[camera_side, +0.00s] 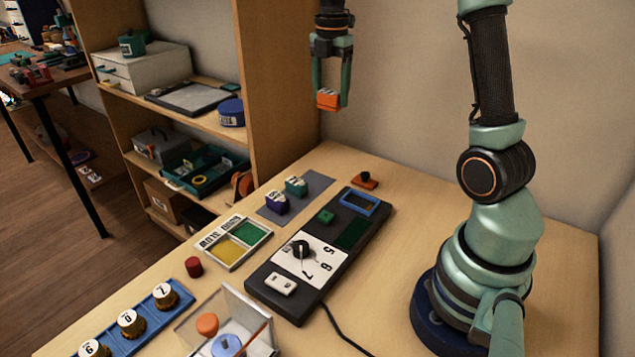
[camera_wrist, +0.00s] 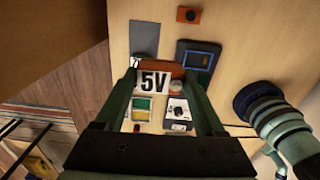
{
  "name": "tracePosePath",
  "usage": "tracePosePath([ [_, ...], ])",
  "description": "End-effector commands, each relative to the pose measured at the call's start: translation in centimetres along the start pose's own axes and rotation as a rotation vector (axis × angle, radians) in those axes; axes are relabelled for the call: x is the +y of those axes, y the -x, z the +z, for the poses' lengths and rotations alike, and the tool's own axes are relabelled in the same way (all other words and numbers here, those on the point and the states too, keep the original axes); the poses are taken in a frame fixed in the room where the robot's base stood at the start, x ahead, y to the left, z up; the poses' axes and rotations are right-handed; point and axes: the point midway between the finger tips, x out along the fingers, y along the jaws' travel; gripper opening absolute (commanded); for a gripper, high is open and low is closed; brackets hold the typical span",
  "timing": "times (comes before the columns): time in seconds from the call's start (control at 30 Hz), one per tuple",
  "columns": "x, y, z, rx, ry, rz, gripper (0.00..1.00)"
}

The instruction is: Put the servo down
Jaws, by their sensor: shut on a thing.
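My gripper (camera_side: 331,97) is raised well above the table and shut on a small orange block, which I take as the servo (camera_side: 327,100). In the wrist view, the servo (camera_wrist: 155,80) sits between the two fingertips (camera_wrist: 158,72), showing a white face marked 5V, a round silver part and an orange edge. It touches nothing below. A grey mat (camera_side: 312,187) lies on the table beneath and to the left. A purple block (camera_side: 277,203) and a teal block (camera_side: 296,187) with labelled tops stand on it. The held servo hides part of the wrist view.
A dark control panel (camera_side: 270,283) with a dial lies mid-table. An orange piece with a black knob (camera_side: 364,181) is behind it. A green-and-yellow tray (camera_side: 237,240), red cylinder (camera_side: 194,267), clear box (camera_side: 232,335) and blue rack (camera_side: 150,323) stand toward the front. A wooden shelf (camera_side: 262,80) rises at left.

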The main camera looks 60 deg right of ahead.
Motion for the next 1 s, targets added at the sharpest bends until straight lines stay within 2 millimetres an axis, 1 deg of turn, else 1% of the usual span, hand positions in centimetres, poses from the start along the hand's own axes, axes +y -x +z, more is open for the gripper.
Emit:
tracePosePath([
  [0.03,-1.4,0.6,-0.5,-0.002,-0.003,0.004,0.15],
  [0.1,-3.0,1.0,-1.1,-0.002,-0.006,0.004,0.15],
  [0.3,-7.6,1.3,-2.8,-0.001,-0.014,0.003,0.15],
  [0.4,-9.2,1.2,-3.4,-0.001,-0.017,0.003,0.15],
  [0.5,-10.4,1.1,-3.9,-0.001,-0.019,0.002,0.15],
  [0.63,-11.2,0.8,-4.3,0.0,-0.02,0.0,0.15],
  [0.77,-11.5,-0.9,-4.4,0.003,-0.02,-0.005,0.15],
  [1.0,-11.5,-6.7,-4.4,0.004,-0.02,-0.007,0.15],
])
